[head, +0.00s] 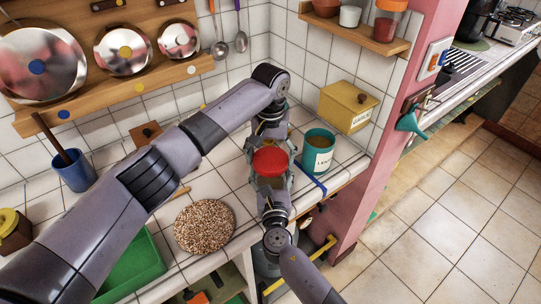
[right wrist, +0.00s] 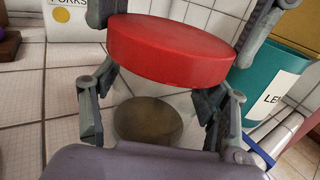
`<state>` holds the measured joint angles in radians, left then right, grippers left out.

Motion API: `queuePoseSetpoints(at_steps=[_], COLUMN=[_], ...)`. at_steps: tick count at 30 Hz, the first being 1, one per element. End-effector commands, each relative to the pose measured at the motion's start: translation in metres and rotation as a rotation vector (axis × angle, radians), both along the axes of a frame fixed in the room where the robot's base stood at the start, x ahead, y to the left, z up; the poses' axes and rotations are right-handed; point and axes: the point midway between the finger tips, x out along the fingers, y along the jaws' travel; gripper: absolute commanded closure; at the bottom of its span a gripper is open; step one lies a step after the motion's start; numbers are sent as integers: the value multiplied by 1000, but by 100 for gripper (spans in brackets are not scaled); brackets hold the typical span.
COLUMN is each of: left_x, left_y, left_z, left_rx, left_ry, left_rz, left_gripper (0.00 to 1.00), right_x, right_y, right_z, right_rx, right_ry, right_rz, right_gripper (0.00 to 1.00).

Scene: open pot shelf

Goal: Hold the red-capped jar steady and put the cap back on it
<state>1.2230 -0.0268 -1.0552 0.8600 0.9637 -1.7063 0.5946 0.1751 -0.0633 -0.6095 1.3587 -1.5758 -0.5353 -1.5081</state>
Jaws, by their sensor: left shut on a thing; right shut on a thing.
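The red cap (head: 271,160) is a thick disc held between the fingers of my left gripper (head: 269,149), which reaches down from above. In the right wrist view the cap (right wrist: 170,48) sits high, with left fingers at both sides. My right gripper (head: 271,184) is below the cap, and its fingers (right wrist: 158,108) are shut around what looks like a clear jar. The jar's glass is hard to make out; a round brownish patch (right wrist: 148,121) shows between the fingers, seemingly its contents. I cannot tell whether cap and jar rim touch.
A teal canister (head: 318,150) stands close right of the grippers, with a yellow box (head: 347,107) behind it. A green tray (head: 136,270) and blue cup (head: 74,172) are further left. A pink wall post (head: 385,130) bounds the right.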

Motion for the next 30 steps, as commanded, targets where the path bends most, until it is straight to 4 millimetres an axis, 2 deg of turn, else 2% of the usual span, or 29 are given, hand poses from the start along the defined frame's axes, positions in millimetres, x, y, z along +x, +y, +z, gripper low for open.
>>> queuePoseSetpoints(at_steps=[12,19,23,24,30], left_x=[0,0,0,0,0], left_y=[0,0,0,0,0], left_z=[0,0,0,0,0], left_rx=[0,0,1,1,0], left_ry=[0,-1,-1,-1,0], left_rz=[0,-165,-157,-157,-156], left_gripper=[54,54,54,19,5], right_x=[0,0,0,0,0], right_y=[0,0,0,0,0], right_z=[0,0,0,0,0], right_rx=[-1,-1,-1,-1,-1], right_ry=[0,0,0,0,0], right_rz=[0,0,0,0,0], right_gripper=[100,100,100,100,100])
